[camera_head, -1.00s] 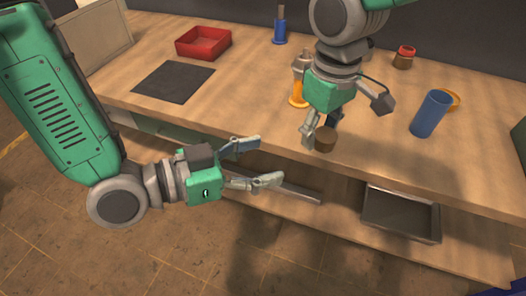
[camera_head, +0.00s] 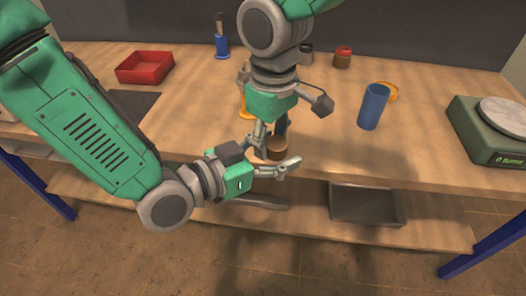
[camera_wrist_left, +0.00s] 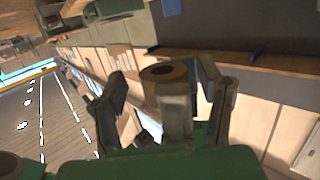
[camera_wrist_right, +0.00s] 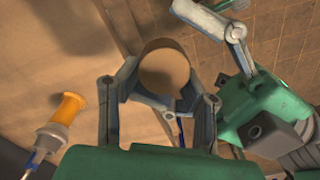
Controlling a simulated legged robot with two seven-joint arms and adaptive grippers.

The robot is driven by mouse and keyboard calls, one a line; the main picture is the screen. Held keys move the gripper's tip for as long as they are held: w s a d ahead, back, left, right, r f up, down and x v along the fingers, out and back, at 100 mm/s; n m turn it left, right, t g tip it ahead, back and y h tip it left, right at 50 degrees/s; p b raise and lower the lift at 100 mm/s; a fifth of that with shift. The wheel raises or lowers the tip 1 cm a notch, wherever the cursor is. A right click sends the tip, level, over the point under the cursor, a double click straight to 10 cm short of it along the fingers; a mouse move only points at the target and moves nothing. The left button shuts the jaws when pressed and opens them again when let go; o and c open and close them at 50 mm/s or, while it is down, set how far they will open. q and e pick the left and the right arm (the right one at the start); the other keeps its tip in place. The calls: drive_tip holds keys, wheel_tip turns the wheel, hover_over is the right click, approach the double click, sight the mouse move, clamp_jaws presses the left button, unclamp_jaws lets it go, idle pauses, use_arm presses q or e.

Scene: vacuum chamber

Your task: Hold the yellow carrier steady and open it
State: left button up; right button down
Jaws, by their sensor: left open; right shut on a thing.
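My right gripper (camera_head: 270,138) is shut on a brown cylinder (camera_head: 277,150), held near the bench's front edge. The right wrist view shows this cylinder (camera_wrist_right: 164,72) between the two fingertips. My left gripper (camera_head: 275,158) is open in front of the bench, its fingers pointing at the cylinder. In the left wrist view the cylinder (camera_wrist_left: 165,73), with a dark round centre, appears between the open fingers; contact cannot be told. A yellow-orange piece (camera_head: 245,105) stands on the bench, partly hidden behind my right gripper; it also shows in the right wrist view (camera_wrist_right: 68,108). Which thing is the carrier is unclear.
A blue cup (camera_head: 374,106) stands right, with a yellow ring (camera_head: 390,91) behind it. A green scale (camera_head: 482,135) sits far right. A red tray (camera_head: 145,67) and dark mat (camera_head: 135,102) are left. A grey bin (camera_head: 365,205) lies on the lower shelf.

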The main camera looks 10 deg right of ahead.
use_arm(q)
drive_tip(key=c, duration=1.1)
use_arm(e)
drive_tip(key=shift+a, duration=0.1)
use_arm(q)
drive_tip(key=o, duration=1.1)
drive_tip(key=shift+s+d, duration=0.1)
use_arm(e)
drive_tip(key=shift+w, duration=0.1)
use_arm(q)
drive_tip(key=shift+a, duration=0.2)
